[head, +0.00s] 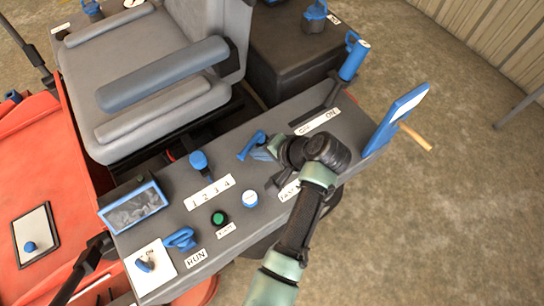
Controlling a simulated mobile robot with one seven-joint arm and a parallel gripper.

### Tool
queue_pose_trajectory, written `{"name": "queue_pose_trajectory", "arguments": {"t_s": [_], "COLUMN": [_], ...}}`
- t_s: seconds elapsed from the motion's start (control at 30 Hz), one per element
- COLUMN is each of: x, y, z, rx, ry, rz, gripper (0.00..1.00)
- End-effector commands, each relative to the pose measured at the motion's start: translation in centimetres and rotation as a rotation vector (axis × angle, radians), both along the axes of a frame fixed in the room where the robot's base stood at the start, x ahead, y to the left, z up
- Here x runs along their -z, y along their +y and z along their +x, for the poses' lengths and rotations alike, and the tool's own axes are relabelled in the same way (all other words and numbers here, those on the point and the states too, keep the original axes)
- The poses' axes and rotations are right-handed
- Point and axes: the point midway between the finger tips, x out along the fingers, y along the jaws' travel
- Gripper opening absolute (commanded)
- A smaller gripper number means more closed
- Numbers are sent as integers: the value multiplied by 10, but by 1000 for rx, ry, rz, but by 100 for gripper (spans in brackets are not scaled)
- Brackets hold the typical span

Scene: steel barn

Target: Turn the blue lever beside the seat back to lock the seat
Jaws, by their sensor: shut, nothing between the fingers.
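The grey seat (128,52) with its armrest stands at the upper left, beside a dark control console. Several blue levers show, and I cannot tell for certain which one locks the seat. A small blue lever (252,144) stands on the console just left of my gripper. Another blue-knobbed lever (199,161) is by the 1 2 3 4 label, nearer the seat. A tall blue-handled lever (353,62) rises at the console's far end. My gripper (272,169) is shut and empty, low over the console; its fingertips are partly hidden, and contact with the small lever is unclear.
Open floor (450,220) lies to the right.

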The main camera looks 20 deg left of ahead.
Motion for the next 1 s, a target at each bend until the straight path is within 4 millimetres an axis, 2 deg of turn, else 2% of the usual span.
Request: {"name": "queue_pose_trajectory", "arguments": {"t_s": [0.53,1.0], "x": [-1,-3], "y": [7,28], "z": [1,-1], "rx": [18,271], "ry": [1,2], "rz": [-2,-1], "gripper": [0,0]}}
